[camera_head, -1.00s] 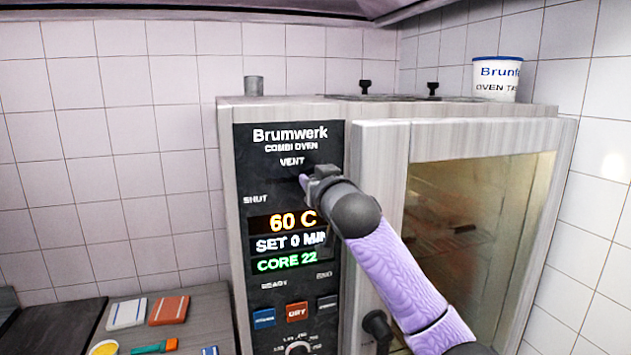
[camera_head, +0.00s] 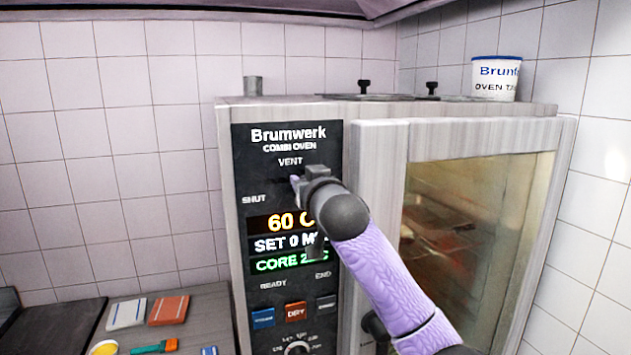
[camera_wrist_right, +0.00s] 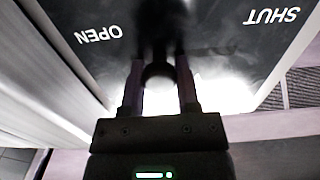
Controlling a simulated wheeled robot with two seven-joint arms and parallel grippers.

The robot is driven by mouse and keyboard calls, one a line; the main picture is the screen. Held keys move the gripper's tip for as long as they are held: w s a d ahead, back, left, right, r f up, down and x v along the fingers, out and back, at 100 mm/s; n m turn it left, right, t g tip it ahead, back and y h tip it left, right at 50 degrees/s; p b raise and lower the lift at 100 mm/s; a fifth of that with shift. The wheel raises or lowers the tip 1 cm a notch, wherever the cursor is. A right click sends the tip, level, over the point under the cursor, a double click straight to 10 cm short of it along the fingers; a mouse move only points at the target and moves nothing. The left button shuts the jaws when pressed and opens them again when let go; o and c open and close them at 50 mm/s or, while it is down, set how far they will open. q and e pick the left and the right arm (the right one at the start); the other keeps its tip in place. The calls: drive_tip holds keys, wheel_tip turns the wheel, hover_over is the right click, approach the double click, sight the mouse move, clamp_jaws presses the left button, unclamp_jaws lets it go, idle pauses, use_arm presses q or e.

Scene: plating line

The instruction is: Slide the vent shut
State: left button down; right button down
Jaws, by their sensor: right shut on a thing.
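The vent control sits under the VENT label (camera_head: 290,161) on the black panel (camera_head: 250,150) of the combi oven. My right gripper (camera_head: 298,182) is at the panel, right of the SHUT label (camera_head: 254,198), and hides the vent knob in the head view. In the right wrist view the gripper (camera_wrist_right: 160,85) is shut on the dark vent knob (camera_wrist_right: 158,40), which is blurred. There the knob lies between the OPEN label (camera_wrist_right: 98,34) and the SHUT label (camera_wrist_right: 272,16). My left gripper is not in view.
The glass oven door (camera_head: 475,220) stands right of the panel, its handle partly behind my right arm. A white tub (camera_head: 496,80) stands on the oven top. A counter at lower left holds cloths (camera_head: 168,310) and a brush (camera_head: 155,346).

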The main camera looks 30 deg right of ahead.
sight(269, 180)
drive_tip(key=a, duration=0.3)
drive_tip(key=w+a, duration=0.1)
drive_tip(key=a, duration=0.1)
drive_tip(key=shift+w+a, duration=0.2)
drive_tip(key=shift+a, duration=0.2)
drive_tip(key=shift+d, duration=0.1)
drive_tip(key=c, duration=0.7)
unclamp_jaws()
drive_tip(key=o, duration=0.4)
drive_tip(key=shift+a, duration=0.3)
drive_tip(key=shift+c, duration=0.2)
drive_tip(key=shift+d, duration=0.1)
